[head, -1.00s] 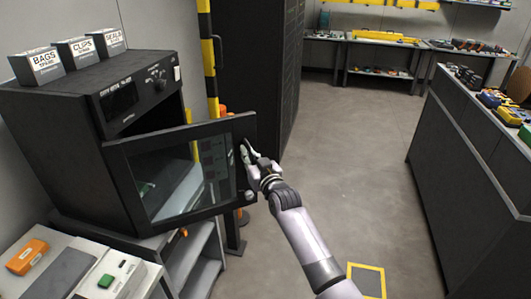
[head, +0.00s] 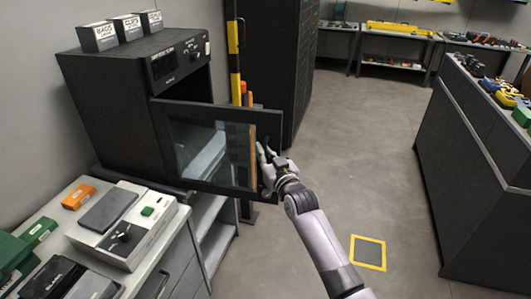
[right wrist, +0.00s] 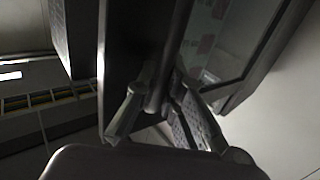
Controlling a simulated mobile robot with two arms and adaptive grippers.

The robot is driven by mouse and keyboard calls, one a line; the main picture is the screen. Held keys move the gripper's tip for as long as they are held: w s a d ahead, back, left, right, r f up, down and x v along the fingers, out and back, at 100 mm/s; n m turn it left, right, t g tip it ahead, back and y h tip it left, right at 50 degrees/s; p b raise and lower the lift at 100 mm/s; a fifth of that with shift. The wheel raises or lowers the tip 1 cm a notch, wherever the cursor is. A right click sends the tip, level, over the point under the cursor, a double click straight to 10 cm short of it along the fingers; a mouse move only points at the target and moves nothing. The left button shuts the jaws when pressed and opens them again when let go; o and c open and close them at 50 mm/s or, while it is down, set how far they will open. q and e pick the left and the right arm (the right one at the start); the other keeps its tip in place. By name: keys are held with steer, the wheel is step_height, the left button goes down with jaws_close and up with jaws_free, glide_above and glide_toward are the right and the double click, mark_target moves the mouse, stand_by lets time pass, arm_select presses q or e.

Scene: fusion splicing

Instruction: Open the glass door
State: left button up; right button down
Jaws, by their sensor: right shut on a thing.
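The glass door (head: 213,150) of the black cabinet oven (head: 115,100) stands partly open, swung out toward the right. It has a dark frame and a see-through pane. My right gripper (head: 266,165) is at the door's free edge, shut on its handle. The handle itself is mostly hidden by the fingers in the head view. In the right wrist view, the fingers (right wrist: 155,110) close around a dark bar, the door handle (right wrist: 158,85), beside the door frame. My left gripper is not in view.
Boxes (head: 128,28) stand on top of the oven. A bench (head: 185,222) at the lower left holds a white device (head: 124,235) and an orange item (head: 79,197). A yellow-black post (head: 234,55) stands behind the door. Open floor (head: 365,150) lies to the right, before a dark counter (head: 470,170).

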steer(key=shift+d, duration=0.1)
steer(key=c, duration=2)
jaws_free()
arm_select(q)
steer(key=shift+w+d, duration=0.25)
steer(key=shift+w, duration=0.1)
arm_select(e)
steer(key=shift+o, duration=0.2)
steer(key=shift+s+d, duration=0.1)
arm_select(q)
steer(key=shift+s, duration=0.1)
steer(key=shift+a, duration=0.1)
arm_select(e)
steer(key=v, duration=1.2)
